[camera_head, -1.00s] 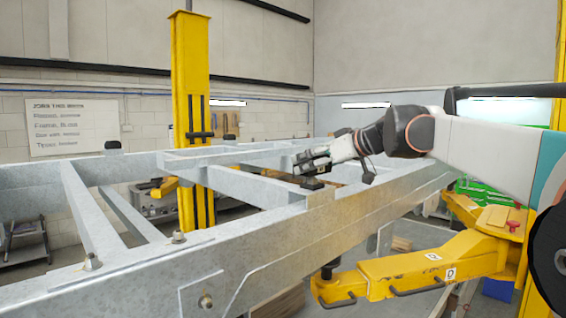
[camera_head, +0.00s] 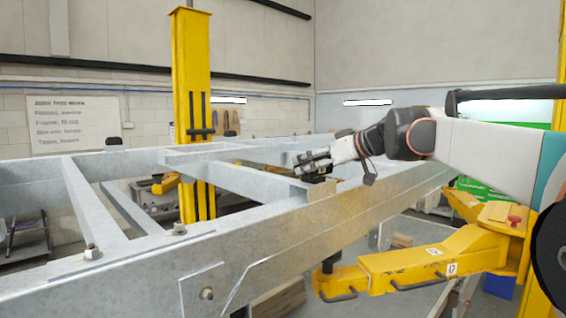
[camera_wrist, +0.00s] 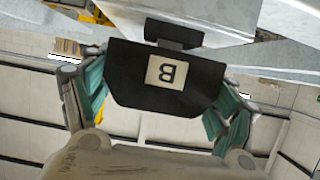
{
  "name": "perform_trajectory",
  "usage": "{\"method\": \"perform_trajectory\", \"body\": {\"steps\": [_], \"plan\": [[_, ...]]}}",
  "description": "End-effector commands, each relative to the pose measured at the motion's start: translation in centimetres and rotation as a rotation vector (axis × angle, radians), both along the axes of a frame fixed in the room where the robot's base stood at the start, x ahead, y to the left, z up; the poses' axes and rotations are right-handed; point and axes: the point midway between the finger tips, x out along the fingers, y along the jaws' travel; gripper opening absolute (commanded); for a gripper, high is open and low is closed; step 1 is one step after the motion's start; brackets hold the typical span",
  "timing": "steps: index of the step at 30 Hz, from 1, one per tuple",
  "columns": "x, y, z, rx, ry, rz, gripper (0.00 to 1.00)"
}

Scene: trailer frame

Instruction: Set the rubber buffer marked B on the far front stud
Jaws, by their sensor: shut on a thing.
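The rubber buffer marked B (camera_wrist: 125,72) is a black block with a white label, its letter upside down in the wrist view. My gripper (camera_wrist: 160,95) is shut on it, with teal finger pads at both sides. In the head view my gripper (camera_head: 312,163) is over the trailer frame's near rail, and the buffer is a small dark shape (camera_head: 314,178) under the fingers. I cannot tell which is the far front stud; none shows under the buffer.
The grey trailer frame (camera_head: 240,240) has open gaps between its cross members. A black block (camera_head: 113,142) sits on the far rail. A yellow post (camera_head: 191,110) stands behind, and a yellow lift arm (camera_head: 400,272) lies low at the right.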

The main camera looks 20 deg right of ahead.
Motion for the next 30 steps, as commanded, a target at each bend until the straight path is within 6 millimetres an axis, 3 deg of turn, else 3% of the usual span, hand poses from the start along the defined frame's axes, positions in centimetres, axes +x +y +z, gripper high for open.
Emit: {"method": "perform_trajectory", "body": {"steps": [10,11,13,26,30], "plan": [[0.0,0.0,-1.0,0.0,0.0,0.0,0.47],[0.0,0.0,-0.9,0.0,0.0,0.0,0.86],[0.0,0.0,-0.9,0.0,0.0,0.0,1.0],[0.0,0.0,-0.8,0.0,0.0,0.0,1.0],[0.0,0.0,0.2,0.0,0.0,0.0,1.0]]}}
